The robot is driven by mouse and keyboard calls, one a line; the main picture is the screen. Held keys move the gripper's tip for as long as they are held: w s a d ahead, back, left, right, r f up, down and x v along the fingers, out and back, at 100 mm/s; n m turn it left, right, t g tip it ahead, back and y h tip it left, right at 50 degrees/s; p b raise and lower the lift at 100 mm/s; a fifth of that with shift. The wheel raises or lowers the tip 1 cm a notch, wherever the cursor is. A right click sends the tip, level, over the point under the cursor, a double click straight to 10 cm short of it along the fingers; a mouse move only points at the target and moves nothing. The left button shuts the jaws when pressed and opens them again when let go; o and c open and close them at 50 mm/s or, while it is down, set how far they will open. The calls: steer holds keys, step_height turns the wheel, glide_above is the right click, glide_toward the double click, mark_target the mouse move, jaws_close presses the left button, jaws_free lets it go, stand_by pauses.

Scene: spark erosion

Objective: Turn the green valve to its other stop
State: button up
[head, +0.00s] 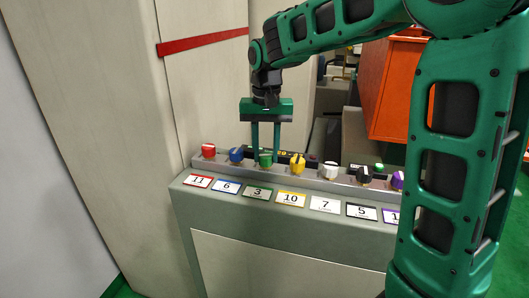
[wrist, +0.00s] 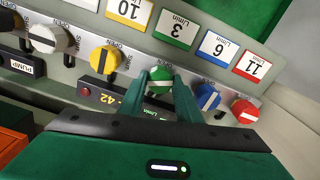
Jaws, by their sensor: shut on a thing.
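The green valve (head: 265,159) is a small round knob in a row of coloured knobs on a grey rail. Its label below reads 3 (head: 257,193). My gripper (head: 265,152) points down from above, with one finger on each side of the green knob. In the wrist view the two fingers (wrist: 161,84) are shut on the green valve (wrist: 160,80). A pale stripe shows on the knob in the head view. Its exact angle is hard to tell, since the fingers hide part of it.
The blue knob (head: 236,154) and yellow knob (head: 297,163) stand close on either side. Red (head: 208,150), white (head: 330,169) and black (head: 364,174) knobs are farther along the rail. A dark display (wrist: 100,97) lies behind the knobs. A pale wall panel (head: 100,110) rises at the left.

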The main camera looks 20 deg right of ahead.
mark_target(266, 154)
steer(key=n, duration=0.7)
steer(key=shift+r, duration=0.1)
steer(key=shift+o, duration=0.2)
steer(key=n, duration=0.6)
steer(key=shift+w+n, duration=0.1)
steer(key=shift+n, duration=0.3)
steer(key=shift+d, duration=0.1)
steer(key=o, duration=1)
steer(key=shift+o, duration=0.2)
step_height(266, 154, up, 11)
